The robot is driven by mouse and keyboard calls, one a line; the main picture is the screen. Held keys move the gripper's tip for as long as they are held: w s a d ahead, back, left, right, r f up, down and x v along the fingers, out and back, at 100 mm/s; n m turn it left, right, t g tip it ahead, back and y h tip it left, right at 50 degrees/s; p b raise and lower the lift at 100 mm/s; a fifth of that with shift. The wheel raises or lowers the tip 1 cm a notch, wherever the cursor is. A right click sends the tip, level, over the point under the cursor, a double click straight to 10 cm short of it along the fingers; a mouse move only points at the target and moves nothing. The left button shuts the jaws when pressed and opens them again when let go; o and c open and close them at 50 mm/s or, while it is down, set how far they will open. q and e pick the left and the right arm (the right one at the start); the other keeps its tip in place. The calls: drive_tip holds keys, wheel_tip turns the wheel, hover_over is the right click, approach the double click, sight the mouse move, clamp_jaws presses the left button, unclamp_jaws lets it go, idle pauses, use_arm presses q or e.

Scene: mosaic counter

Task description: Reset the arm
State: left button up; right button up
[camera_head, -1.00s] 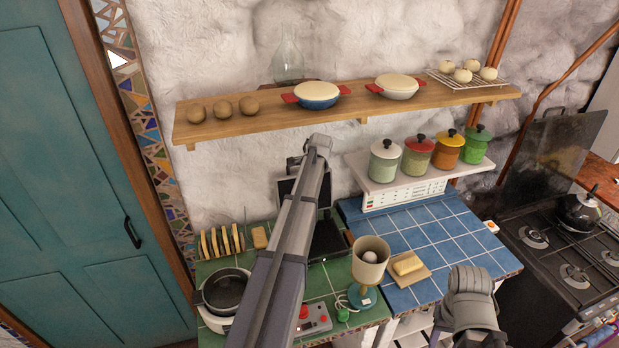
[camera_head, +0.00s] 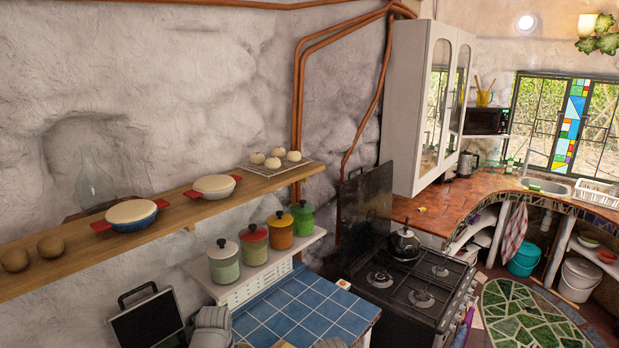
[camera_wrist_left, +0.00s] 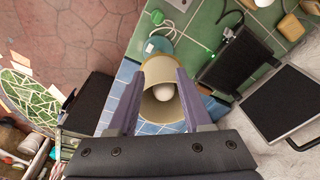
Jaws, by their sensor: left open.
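My left gripper (camera_wrist_left: 160,74) shows in the left wrist view with its two purple-grey fingers spread apart and nothing clamped between them. Beyond the fingers is a small lamp with a cream shade (camera_wrist_left: 158,72) and a pale bulb (camera_wrist_left: 166,93); it stands on the counter in line with the gap, and the distance to it is hard to judge. In the head view only grey parts of my own arms show at the bottom edge, and neither gripper's fingers can be seen there. My right gripper is not seen.
A wooden shelf (camera_head: 165,229) holds pots and round buns. Below it are coloured canisters (camera_head: 279,230) on a white shelf and a blue tiled counter (camera_head: 300,310). The black stove (camera_head: 410,285) stands right of it. An open black appliance (camera_head: 148,322) is at lower left.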

use_arm(q)
drive_tip(key=s+d+n, duration=0.1)
drive_tip(key=s+d, duration=0.3)
drive_tip(key=s, duration=0.2)
drive_tip(key=s+d+f+m+b, duration=0.1)
drive_tip(key=d+f+b, duration=0.2)
drive_tip(key=f+b, duration=0.4)
drive_tip(key=s+d+f+m+g+b, duration=0.1)
drive_tip(key=d+f+b, duration=0.3)
drive_tip(key=f+b, duration=0.4)
drive_tip(key=s+d+f+m+b, duration=0.1)
drive_tip(key=s+d+f+b, duration=0.2)
drive_tip(key=f+b, duration=0.4)
drive_tip(key=shift+d+f+m+g+y+b, duration=0.3)
drive_tip(key=shift+d+f+y+b, duration=0.05)
drive_tip(key=shift+d+f+y, duration=0.1)
